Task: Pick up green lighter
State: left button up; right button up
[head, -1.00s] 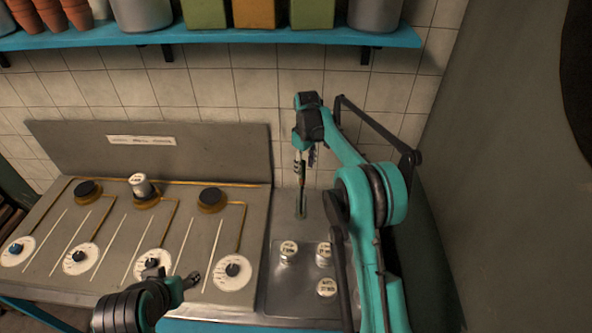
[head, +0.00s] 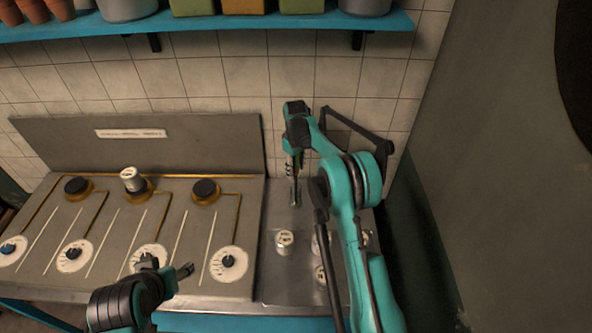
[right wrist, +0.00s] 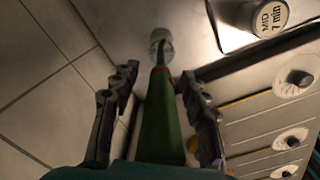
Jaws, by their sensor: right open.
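The green lighter (right wrist: 162,125) lies lengthwise between the fingers of my right gripper (right wrist: 158,100) in the right wrist view, its thin tip pointing to a pale, glassy round piece (right wrist: 160,42). A gap shows on its left; on its right the finger is close, and I cannot tell whether it touches. In the head view, the lighter (head: 294,191) is a small upright greenish shape on the metal counter by the wall, below my right gripper (head: 292,163), which is open. My left gripper (head: 168,272) is over the stove front; its finger gap is unclear.
The stove (head: 120,235) with burners and dials fills the left. A can (head: 130,179) stands on its middle burner. Several labelled cans, one here (head: 284,243), stand on the metal counter (head: 275,285), partly behind my right arm. A blue shelf (head: 230,24) runs above.

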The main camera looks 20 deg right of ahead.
grip_shut()
jog(key=shift+r, duration=0.1)
